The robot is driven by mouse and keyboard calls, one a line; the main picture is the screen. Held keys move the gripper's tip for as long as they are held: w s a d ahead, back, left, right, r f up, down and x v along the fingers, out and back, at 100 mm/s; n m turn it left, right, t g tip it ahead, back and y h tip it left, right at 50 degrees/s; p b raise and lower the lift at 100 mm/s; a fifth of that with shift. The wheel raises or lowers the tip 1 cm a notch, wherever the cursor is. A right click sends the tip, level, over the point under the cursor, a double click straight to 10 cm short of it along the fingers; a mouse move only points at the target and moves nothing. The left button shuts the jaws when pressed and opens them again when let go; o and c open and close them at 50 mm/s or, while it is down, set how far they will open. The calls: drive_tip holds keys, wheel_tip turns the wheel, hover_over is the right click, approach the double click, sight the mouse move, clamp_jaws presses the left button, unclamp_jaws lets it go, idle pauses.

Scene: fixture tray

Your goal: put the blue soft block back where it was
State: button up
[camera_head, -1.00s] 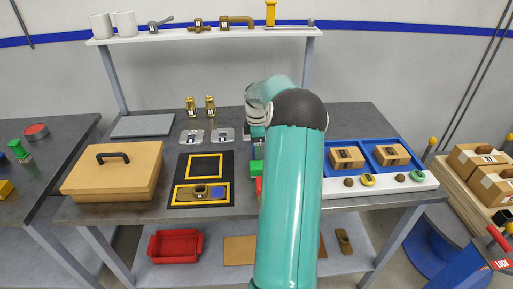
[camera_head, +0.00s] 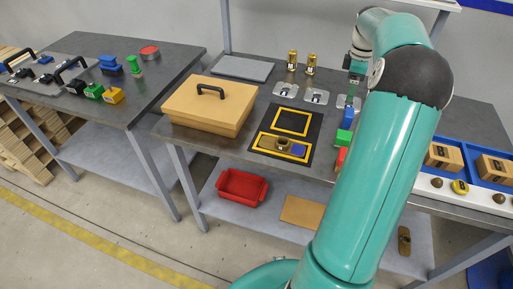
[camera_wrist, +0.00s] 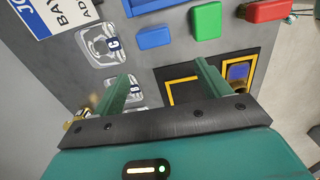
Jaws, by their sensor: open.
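A blue block (camera_head: 298,149) lies in the lower yellow-bordered pocket of the black fixture tray (camera_head: 266,126), beside a brown part (camera_head: 274,142). It also shows in the wrist view (camera_wrist: 238,72). A second blue block (camera_head: 349,113) lies loose on the bench, in line with a green block (camera_head: 343,137) and a red block (camera_head: 340,159); this blue block shows in the wrist view too (camera_wrist: 153,37). I cannot tell which blue block is soft. The upper yellow-bordered pocket is empty. My gripper (camera_wrist: 162,71) is open and empty above the bench, apart from both blue blocks.
A tan lidded box (camera_head: 212,104) stands left of the tray. Metal plates (camera_head: 286,90) and brass fittings (camera_head: 292,60) are behind it. Blue bins with cartons (camera_head: 443,157) are at the right. A side table (camera_head: 93,65) at the left holds several small items.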

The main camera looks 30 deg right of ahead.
drive_tip(key=a+r+m+t+h, duration=0.1)
drive_tip(key=a+r, duration=0.2)
drive_tip(key=a, duration=0.6)
drive_tip(key=w+a+r+m, duration=0.1)
drive_tip(key=a+r, duration=0.2)
drive_tip(key=a, duration=0.6)
drive_tip(key=a+r+m+t+h, duration=0.1)
drive_tip(key=a+r, duration=0.3)
drive_tip(key=a, duration=0.5)
drive_tip(key=s+a+f+m+t+y, duration=0.1)
drive_tip(key=s+a+f+m, duration=0.1)
drive_tip(key=s+a, duration=0.6)
drive_tip(key=s+a+f+m+t+y, duration=0.1)
drive_tip(key=s+a+f+m+t, duration=0.1)
drive_tip(key=s+a, duration=0.6)
drive_tip(key=a+m, duration=0.1)
drive_tip(key=a, duration=0.3)
drive_tip(key=shift+a+t, duration=0.3)
drive_tip(key=shift+a, duration=0.1)
drive_tip(key=shift+d+f, duration=0.1)
